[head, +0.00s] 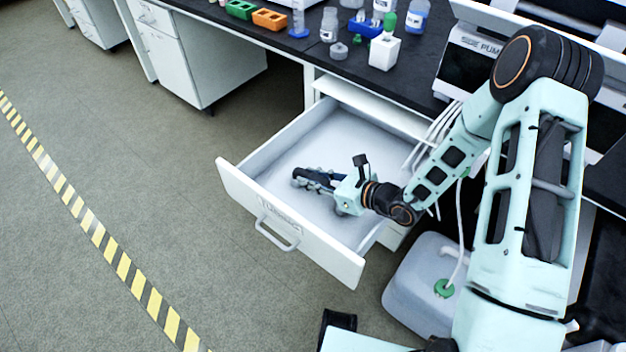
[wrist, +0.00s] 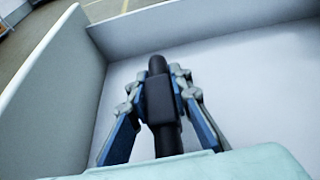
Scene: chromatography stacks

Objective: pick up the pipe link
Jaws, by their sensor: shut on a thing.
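The pipe link (wrist: 161,100) is a dark, rod-like piece with a thicker block at its middle and a rounded far end. In the wrist view it lies lengthwise between the two fingers of my gripper (wrist: 160,88), which is shut on it. In the head view my gripper (head: 312,179) is inside the open white drawer (head: 240,190), low and near its left-front part. The pipe link is mostly hidden by the fingers there. I cannot tell whether it touches the drawer floor.
The drawer walls stand close around my gripper, and its floor looks otherwise empty. Above is the black bench top (head: 400,84) with bottles and racks. A plastic canister (head: 420,285) with a green cap stands below, right of the drawer. The floor at left is clear.

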